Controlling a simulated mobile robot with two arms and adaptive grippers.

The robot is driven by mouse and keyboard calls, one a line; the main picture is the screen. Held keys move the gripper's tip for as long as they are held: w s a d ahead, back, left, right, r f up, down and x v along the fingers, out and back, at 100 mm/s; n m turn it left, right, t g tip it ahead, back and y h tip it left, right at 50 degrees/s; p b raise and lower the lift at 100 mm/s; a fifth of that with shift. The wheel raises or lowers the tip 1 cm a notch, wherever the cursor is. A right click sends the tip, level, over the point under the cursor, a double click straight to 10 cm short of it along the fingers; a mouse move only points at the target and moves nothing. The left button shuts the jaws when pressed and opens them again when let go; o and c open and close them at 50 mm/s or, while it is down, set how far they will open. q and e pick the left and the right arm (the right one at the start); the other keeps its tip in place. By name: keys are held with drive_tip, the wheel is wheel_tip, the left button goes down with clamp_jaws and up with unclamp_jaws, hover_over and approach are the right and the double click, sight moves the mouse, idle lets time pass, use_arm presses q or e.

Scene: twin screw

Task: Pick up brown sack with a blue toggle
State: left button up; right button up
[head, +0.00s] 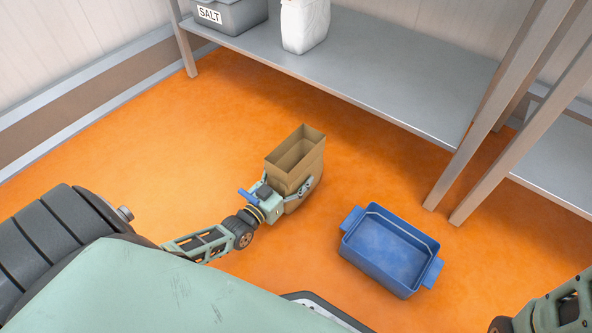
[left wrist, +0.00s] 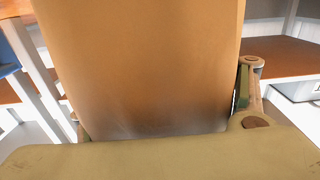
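The brown sack (head: 304,162) stands upright with an open top near the middle of the head view. My left gripper (head: 289,187) has its fingers around the sack's lower part, one on each side, and looks shut on it. In the left wrist view the sack (left wrist: 145,70) fills the space between the fingers and looks narrower towards them. A small blue piece (head: 247,196) shows at the gripper's back; I cannot tell whether it is the toggle. Whether the sack's bottom touches the floor is unclear. Only part of my right arm shows at the lower right; its gripper is out of view.
A blue tray (head: 385,285) with two handles lies on the orange floor right of the sack. A grey shelf (head: 400,100) behind holds a grey bin labelled SALT (head: 232,14) and a white sack (head: 305,25). Shelf posts (head: 480,150) stand at right. The floor left of the sack is clear.

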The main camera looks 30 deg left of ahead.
use_arm(q)
drive_tip(key=c, duration=0.7)
drive_tip(key=shift+c, duration=0.2)
drive_tip(key=shift+r, duration=0.1)
